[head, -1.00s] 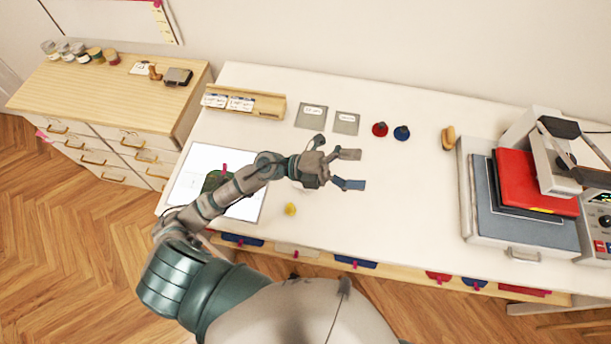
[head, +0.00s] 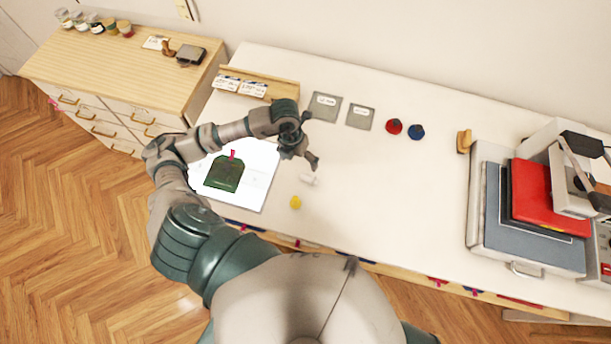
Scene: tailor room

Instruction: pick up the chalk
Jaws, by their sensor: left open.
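A small white piece (head: 309,180), which looks like the chalk, lies on the white table. A small yellow piece (head: 295,202) lies just in front of it; I cannot tell for certain which is the chalk. My left gripper (head: 311,140) is open and empty, its fingers spread above the table, just behind the white piece and apart from it. My right gripper is not in view.
A white sheet (head: 258,188) with a dark green piece (head: 223,173) lies left. Red (head: 394,126) and blue (head: 416,132) knobs, grey cards (head: 326,107) and a wooden rack (head: 284,88) stand behind. A press (head: 480,225) fills the right. The middle table is clear.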

